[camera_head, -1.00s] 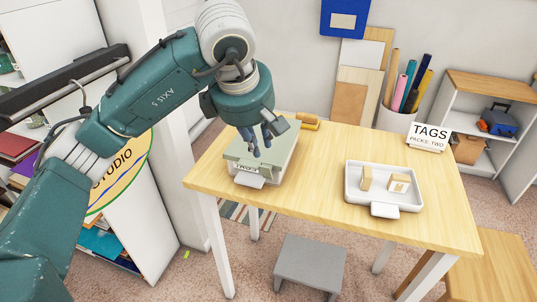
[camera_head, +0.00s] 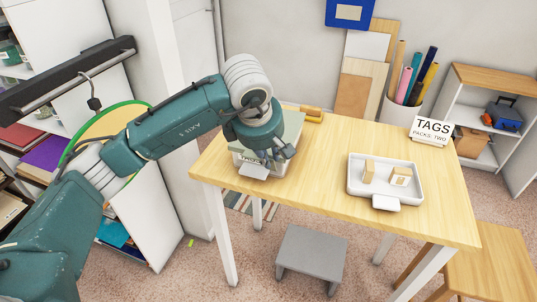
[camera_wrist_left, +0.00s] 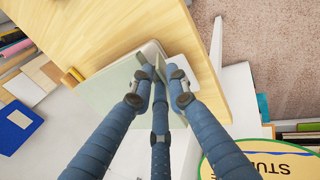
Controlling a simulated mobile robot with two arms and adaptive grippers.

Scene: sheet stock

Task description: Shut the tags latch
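A pale box with a grey-green lid (camera_head: 294,127) stands on the left end of the table. A partly hidden label (camera_head: 250,157) is on its front, and a light flap (camera_head: 253,171), possibly the latch, juts out below it. Whether it is fastened I cannot tell. My left gripper (camera_head: 283,154) is low over the box's front right part, covering much of the lid. In the left wrist view its blue fingers (camera_wrist_left: 160,68) come together at the tips by the lid (camera_wrist_left: 112,88), with nothing visible between them. Contact is unclear. My right gripper is out of view.
A white tray (camera_head: 352,186) with two small blocks is on the table's right side. A TAGS sign (camera_head: 432,130) stands behind it, and a yellow-brown object (camera_head: 313,114) lies behind the box. The tabletop (camera_head: 325,160) between box and tray is clear. A grey stool (camera_head: 312,255) is in front.

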